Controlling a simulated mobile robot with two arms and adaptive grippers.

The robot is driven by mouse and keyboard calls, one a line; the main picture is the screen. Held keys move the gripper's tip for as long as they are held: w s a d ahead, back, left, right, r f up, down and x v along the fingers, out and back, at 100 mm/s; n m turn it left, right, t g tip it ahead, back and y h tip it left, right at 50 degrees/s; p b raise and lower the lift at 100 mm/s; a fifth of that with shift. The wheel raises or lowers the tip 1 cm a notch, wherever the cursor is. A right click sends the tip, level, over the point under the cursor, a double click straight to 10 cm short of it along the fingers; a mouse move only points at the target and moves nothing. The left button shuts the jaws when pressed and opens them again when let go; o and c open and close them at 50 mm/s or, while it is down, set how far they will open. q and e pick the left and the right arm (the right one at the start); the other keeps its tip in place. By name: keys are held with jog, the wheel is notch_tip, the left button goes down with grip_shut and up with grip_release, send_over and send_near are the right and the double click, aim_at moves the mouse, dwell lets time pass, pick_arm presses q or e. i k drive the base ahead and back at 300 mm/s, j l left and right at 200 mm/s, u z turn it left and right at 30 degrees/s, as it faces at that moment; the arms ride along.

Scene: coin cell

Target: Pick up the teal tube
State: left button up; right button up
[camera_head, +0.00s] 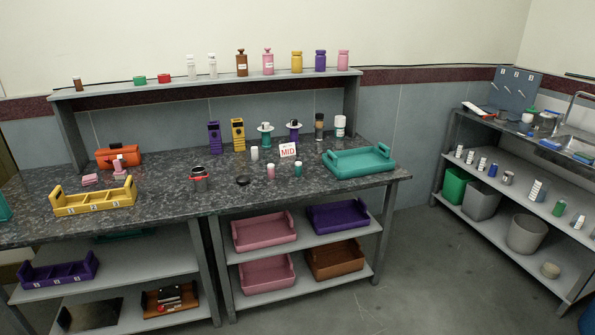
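A small teal tube (298,170) with a pale top stands upright on the dark speckled worktop (225,221), in front of the white MID sign (288,150). A similar pink tube (271,172) stands to its left, and a white one (254,154) stands farther back to the left. The teal tray (372,171) lies to its right. Neither of my grippers is in view, and nothing is seen touching the tube.
Behind are purple (214,137) and yellow (238,135) racks, and two small stands (265,136). The yellow caddy (92,203) is far left. The worktop's front strip is clear.

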aim_at(299, 165)
jog(key=i+z, duration=0.2)
jog(key=i, duration=0.5)
jog(key=i+j+z, duration=0.2)
jog(key=i, duration=0.45)
